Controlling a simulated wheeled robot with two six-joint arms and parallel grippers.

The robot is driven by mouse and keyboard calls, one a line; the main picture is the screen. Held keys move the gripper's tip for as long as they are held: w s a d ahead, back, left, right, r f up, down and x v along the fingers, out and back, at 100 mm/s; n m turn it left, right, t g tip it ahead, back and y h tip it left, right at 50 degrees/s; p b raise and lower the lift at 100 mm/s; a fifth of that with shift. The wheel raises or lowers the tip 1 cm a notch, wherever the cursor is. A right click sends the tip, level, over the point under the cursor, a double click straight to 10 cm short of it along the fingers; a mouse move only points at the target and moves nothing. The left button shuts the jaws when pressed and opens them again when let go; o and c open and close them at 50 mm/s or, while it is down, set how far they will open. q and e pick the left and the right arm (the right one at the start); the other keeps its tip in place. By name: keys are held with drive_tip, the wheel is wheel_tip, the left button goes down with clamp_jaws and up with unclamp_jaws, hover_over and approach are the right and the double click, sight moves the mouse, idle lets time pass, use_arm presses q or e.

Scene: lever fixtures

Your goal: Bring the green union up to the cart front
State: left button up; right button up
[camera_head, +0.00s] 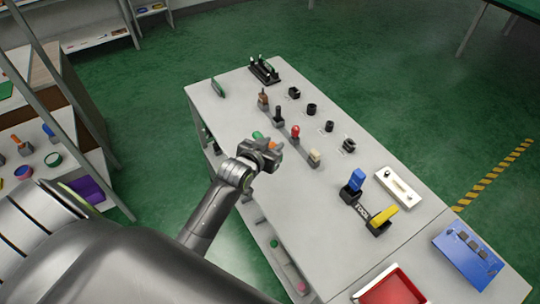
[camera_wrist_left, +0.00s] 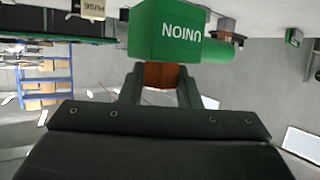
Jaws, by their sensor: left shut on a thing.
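The green union (camera_wrist_left: 172,32) is a green block with "UNION" on its face, upside down in the left wrist view, and a rounded green part at its right. An orange-brown piece below it sits between the fingers of my left gripper (camera_wrist_left: 160,82). In the head view my left gripper (camera_head: 268,150) is over the left long edge of the grey cart top (camera_head: 325,205), shut on the union. Only a bit of green (camera_head: 257,135) shows past the fingers there, so the contact is mostly hidden. My right gripper is not in view.
A row of small levers with a red-topped one (camera_head: 295,131) stands just right of the gripper. Blue (camera_head: 354,182) and yellow (camera_head: 382,219) levers, a white plate (camera_head: 398,188), a red tray (camera_head: 392,290) and a blue panel (camera_head: 467,253) lie nearer. The left-middle cart top is bare.

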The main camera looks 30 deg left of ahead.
use_arm(q)
wheel_tip(320, 180, down, 7)
drive_tip(key=shift+r, duration=0.15)
idle(0.4)
drive_tip(key=shift+f, duration=0.2)
drive_tip(key=shift+f, duration=0.15)
drive_tip(key=o, duration=1)
drive_tip(key=shift+s+r, duration=0.1)
drive_tip(key=shift+r, duration=0.15)
drive_tip(key=b+v, duration=0.1)
drive_tip(key=v, duration=1)
drive_tip(key=shift+s, duration=0.4)
